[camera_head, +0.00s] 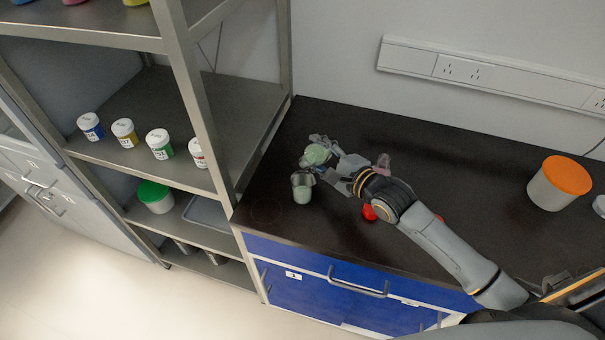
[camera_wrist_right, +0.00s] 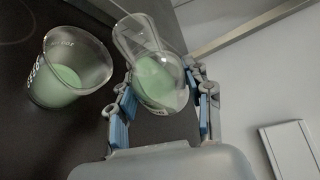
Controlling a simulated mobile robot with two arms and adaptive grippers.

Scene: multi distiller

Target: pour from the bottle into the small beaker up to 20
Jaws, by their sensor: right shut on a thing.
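The bottle is a clear rounded glass vessel with pale green liquid (camera_head: 317,155). It also shows in the right wrist view (camera_wrist_right: 155,75), between the fingers. My right gripper (camera_head: 328,158) is shut on it, above the dark bench. The small beaker (camera_head: 302,187) is clear, with printed marks and green liquid in its lower part. It stands just in front of the bottle in the head view and left of it in the wrist view (camera_wrist_right: 68,65). I cannot read the level or tell how far the bottle tilts. My left gripper is not in view.
A white container with an orange lid (camera_head: 560,183) stands at the right of the bench. A red object (camera_head: 369,212) and a pinkish object (camera_head: 383,163) are close to my right arm. A shelf rack (camera_head: 190,95) with several labelled jars stands at left.

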